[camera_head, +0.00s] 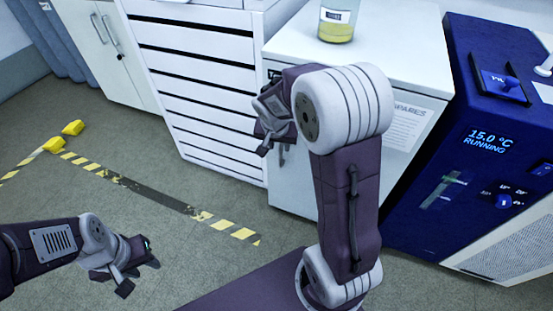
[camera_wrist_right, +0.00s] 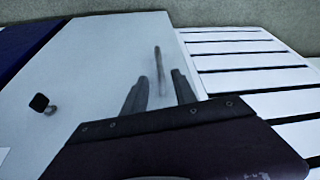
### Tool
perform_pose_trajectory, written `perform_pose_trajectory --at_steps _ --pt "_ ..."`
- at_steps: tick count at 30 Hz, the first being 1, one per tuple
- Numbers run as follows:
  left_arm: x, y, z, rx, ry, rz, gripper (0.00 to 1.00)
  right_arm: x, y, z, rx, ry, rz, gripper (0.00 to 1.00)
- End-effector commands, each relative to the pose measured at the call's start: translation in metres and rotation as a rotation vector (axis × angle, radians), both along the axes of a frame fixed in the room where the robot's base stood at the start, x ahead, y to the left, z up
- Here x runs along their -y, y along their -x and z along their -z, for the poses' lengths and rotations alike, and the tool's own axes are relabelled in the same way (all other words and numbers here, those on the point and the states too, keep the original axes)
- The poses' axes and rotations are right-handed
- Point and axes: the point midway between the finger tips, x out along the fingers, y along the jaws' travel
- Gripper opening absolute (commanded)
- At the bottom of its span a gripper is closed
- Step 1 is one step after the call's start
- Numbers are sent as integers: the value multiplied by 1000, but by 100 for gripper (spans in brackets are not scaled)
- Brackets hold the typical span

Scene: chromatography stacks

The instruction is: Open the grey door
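The grey door (camera_head: 296,185) is the pale front of the low cabinet in the middle of the head view, partly hidden by my right arm. It looks shut. Its upright bar handle (camera_head: 282,155) shows just below my right gripper (camera_head: 268,118). In the right wrist view the door (camera_wrist_right: 100,65) fills the left half, and the handle (camera_wrist_right: 158,62) lies beyond and between the two spread fingers. The fingers are open and I cannot see them touching the handle. My left gripper (camera_head: 138,272) is open and empty, low over the floor at the lower left.
A jar of yellow liquid (camera_head: 338,22) stands on the cabinet top. A drawer stack (camera_head: 205,75) is left of the door, and a blue machine (camera_head: 460,150) is to the right. Yellow-black floor tape (camera_head: 130,183) and yellow blocks (camera_head: 72,128) lie left. The floor before the drawers is clear.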

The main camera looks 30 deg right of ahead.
Motion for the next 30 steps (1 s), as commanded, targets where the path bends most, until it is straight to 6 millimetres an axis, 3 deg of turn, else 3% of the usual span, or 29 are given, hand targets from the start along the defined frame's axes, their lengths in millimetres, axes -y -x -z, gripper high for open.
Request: perform_pose_trajectory --at_steps 13,25,29,30 --pt "0 0 42 0 0 0 36 18 -22 73 -1 0 1 33" --pt "0 0 45 0 0 0 36 21 -27 82 0 0 -1 33" --pt "0 0 45 0 0 0 36 21 -27 82 -1 0 -1 0" --pt "0 0 45 0 0 0 36 21 -27 82 -1 0 -1 0"
